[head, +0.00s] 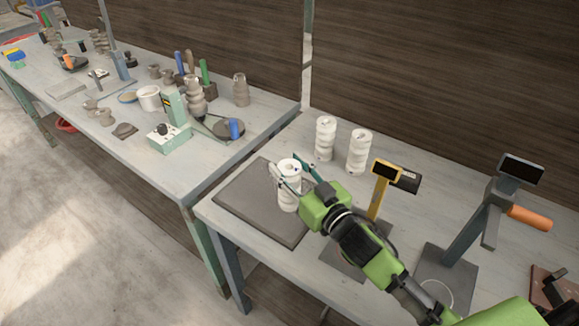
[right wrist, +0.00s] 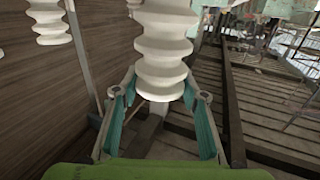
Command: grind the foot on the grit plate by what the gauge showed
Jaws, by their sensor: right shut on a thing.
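My right gripper (head: 286,166) is shut on a white ribbed insulator (head: 289,199) and holds it upright over the dark grit plate (head: 245,198). In the right wrist view the held insulator (right wrist: 163,48) sits between the two green-padded fingers. I cannot tell whether its foot touches the plate. A gauge with a yellow post and a dark display (head: 385,172) stands right of the plate, partly behind my arm. A grey gauge stand (head: 467,236) with a dark display and an orange handle is further right. The displays are not readable. My left gripper is out of view.
Two more white insulators (head: 325,139) (head: 359,152) stand behind the grit plate. The left bench (head: 190,180) carries grey clay pieces, a white cup (head: 149,98) and a pale green box (head: 169,138). A gap separates the benches. A brown block (head: 551,283) lies at the right edge.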

